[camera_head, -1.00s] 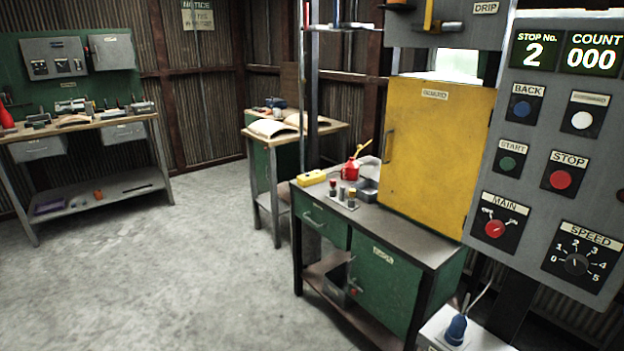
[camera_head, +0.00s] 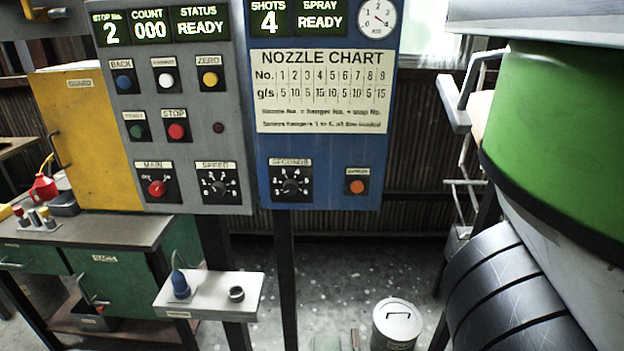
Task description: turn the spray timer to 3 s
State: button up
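The spray timer is a black dial marked SECONDS (camera_head: 291,187), low on the blue panel (camera_head: 330,155) in the head view. Numbers ring the dial, but they and the pointer are too small to read surely. An orange button (camera_head: 357,187) sits to its right. The display (camera_head: 320,20) above reads SHOTS 4 and SPRAY READY. A nozzle chart (camera_head: 322,92) lies between display and dial. My gripper is not in view, and nothing is seen touching the dial.
The grey control panel (camera_head: 190,105) adjoins on the left, with its MAIN switch (camera_head: 157,187) and SPEED dial (camera_head: 218,187). Below stands a small shelf (camera_head: 215,290) with a blue plug (camera_head: 180,284). A lidded can (camera_head: 397,325) is on the floor. Large shapes up close block the right side.

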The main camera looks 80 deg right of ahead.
aim_at(291, 186)
jog(key=z, duration=0.4)
jog(key=j+z, duration=0.15)
jog(key=z, duration=0.25)
jog(key=j+z, duration=0.1)
jog(key=z, duration=0.3)
jog(key=j+z, duration=0.1)
jog(key=z, duration=0.3)
jog(key=j+z, duration=0.1)
jog(key=j, duration=0.25)
jog(key=k+j, duration=0.1)
jog(key=j, duration=0.2)
jog(key=z, duration=0.05)
